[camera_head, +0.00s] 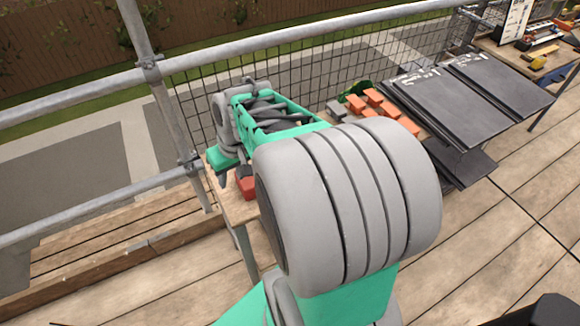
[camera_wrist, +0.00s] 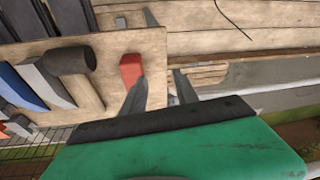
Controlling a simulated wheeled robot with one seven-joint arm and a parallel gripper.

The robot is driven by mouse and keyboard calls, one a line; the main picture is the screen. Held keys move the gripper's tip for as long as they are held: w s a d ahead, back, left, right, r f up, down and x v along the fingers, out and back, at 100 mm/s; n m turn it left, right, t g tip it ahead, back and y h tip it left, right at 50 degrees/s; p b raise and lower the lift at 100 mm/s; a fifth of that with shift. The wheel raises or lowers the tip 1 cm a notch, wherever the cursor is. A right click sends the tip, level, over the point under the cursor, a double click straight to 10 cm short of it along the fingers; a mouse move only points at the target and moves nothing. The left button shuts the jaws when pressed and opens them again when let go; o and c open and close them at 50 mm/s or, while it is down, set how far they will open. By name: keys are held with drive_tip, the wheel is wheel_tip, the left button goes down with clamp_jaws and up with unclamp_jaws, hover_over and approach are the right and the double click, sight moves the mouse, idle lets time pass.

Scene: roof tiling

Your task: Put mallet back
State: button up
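My gripper shows in the wrist view (camera_wrist: 162,97) with its two grey fingers apart and nothing visible between them. It is over the end of a wooden table (camera_wrist: 112,48). A red object (camera_wrist: 131,69) lies at the table's end, close to the left finger. In the head view, the red object (camera_head: 246,184) shows beside my gripper, and my arm covers much of the table.
Orange bricks (camera_head: 375,103) and dark roof tiles (camera_head: 440,100) lie farther along. Another table (camera_head: 535,52) with tools stands at the far right. A metal guard rail (camera_head: 265,42) with mesh runs behind the near table. The wooden deck (camera_head: 500,230) is open at right.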

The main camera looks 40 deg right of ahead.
drive_tip(key=d+f+m, duration=0.1)
drive_tip(key=d+f, duration=0.1)
drive_tip(key=d, duration=0.5)
drive_tip(key=d+f+m+t, duration=0.1)
drive_tip(key=d+f, duration=0.1)
drive_tip(key=d, duration=0.5)
drive_tip(key=d+f+t, duration=0.1)
drive_tip(key=d+f, duration=0.1)
drive_tip(key=d, duration=0.5)
drive_tip(key=shift+w+f+m, duration=0.4)
drive_tip(key=x, duration=0.5)
drive_tip(key=p+x, duration=0.1)
drive_tip(key=x, duration=0.1)
drive_tip(key=shift+d+f, duration=0.25)
drive_tip(key=shift+f, duration=0.15)
clamp_jaws()
drive_tip(key=shift+r, duration=0.1)
